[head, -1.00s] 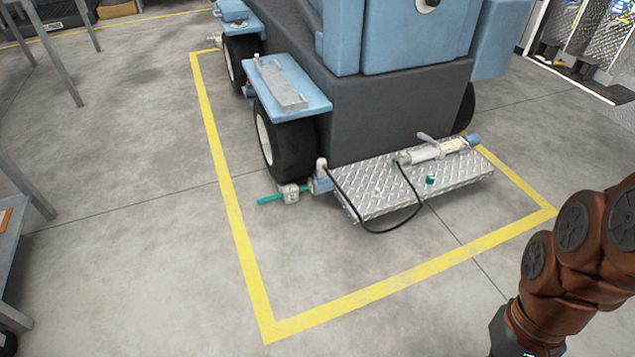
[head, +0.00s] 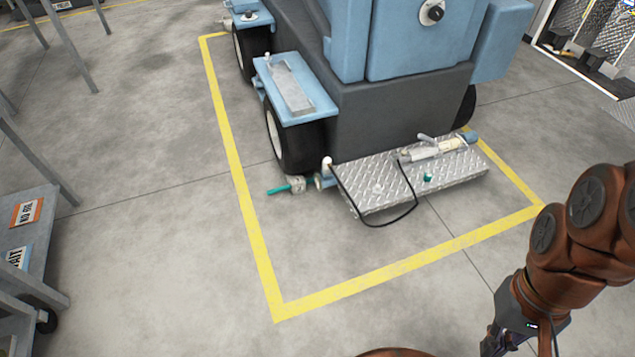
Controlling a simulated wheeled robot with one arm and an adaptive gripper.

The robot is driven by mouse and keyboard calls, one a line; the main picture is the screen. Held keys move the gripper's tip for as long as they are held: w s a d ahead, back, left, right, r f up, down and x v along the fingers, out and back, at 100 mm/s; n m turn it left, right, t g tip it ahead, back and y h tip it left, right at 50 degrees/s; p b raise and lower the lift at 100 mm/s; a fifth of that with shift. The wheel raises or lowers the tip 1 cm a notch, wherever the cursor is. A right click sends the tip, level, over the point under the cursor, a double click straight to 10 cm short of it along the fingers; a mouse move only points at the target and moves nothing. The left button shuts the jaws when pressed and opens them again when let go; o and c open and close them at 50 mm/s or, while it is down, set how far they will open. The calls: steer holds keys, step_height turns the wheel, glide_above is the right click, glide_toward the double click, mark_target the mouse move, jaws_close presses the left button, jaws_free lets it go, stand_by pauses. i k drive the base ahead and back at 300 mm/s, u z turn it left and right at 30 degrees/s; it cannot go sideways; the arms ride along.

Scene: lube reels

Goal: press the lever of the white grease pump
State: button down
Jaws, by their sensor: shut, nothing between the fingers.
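The white grease pump (head: 433,151) lies on its side on the diamond-plate step (head: 370,189) at the foot of the blue and grey machine. Its pale lever (head: 425,139) sticks up at the left part of the pump body. A black hose (head: 413,200) loops from the pump over the step's front edge to a white fitting at the left. My gripper (head: 490,348) is at the bottom right, well in front of the step and apart from the pump. Its fingers are dark and shut on nothing; the tips are partly cut off by the frame edge.
The machine (head: 400,110) stands inside a yellow floor line (head: 400,285). A teal-handled valve (head: 280,189) sticks out low beside the front wheel. A grey cart (head: 30,235) with signs is at the left. The floor between my arm and the step is clear.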

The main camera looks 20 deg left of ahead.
mark_target(419, 136)
steer(key=z, duration=0.2)
steer(key=i, duration=1.3)
steer(key=u, duration=0.8)
steer(key=i, duration=0.75)
steer(key=u, duration=0.5)
